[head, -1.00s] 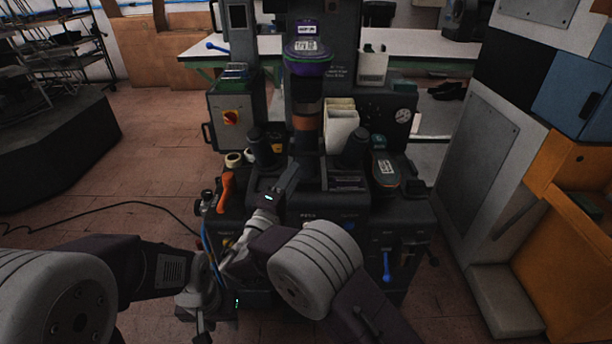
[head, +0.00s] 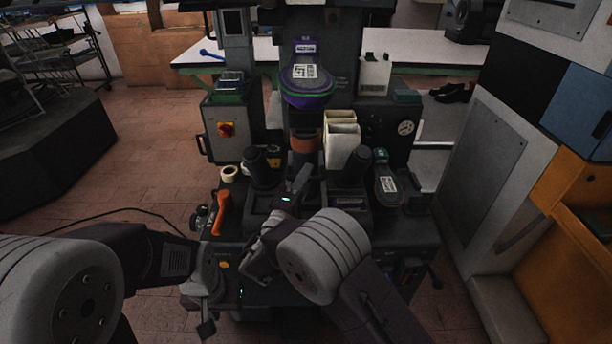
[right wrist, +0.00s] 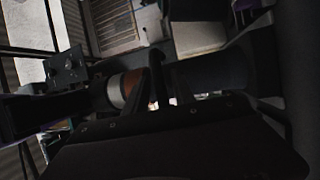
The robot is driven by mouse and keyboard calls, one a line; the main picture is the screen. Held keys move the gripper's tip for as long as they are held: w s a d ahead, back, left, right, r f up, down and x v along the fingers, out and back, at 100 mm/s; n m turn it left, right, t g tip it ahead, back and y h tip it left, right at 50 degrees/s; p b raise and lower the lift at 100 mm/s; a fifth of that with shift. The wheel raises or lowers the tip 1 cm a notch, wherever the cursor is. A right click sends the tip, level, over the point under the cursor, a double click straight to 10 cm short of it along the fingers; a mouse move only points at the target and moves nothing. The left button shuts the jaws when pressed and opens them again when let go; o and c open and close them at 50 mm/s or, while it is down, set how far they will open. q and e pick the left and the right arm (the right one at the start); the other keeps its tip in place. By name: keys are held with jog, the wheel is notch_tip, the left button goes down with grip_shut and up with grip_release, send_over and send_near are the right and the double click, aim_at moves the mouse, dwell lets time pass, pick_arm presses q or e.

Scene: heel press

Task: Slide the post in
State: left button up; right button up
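The heel press stands in front of me in the head view. A dark upright post with a copper-brown band (head: 305,143) is at its middle, below a purple-rimmed round head (head: 307,86). In the right wrist view the brown band (right wrist: 131,86) lies sideways beside a pale ring. My right gripper (head: 301,178) is in front of the post's lower part. Its fingers (right wrist: 156,75) look close together with nothing visible between them; contact with the post cannot be told. My left gripper (head: 205,325) hangs low at the left, away from the post, its fingers unclear.
Two black cylinders (head: 262,167) (head: 353,167) flank the post. An orange handle (head: 221,212) is at the left and a white bin (head: 342,147) behind. A shoe-like piece (head: 387,186) lies right. An orange cabinet (head: 575,210) stands far right. Floor is open at left.

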grip_shut()
dwell(1.2)
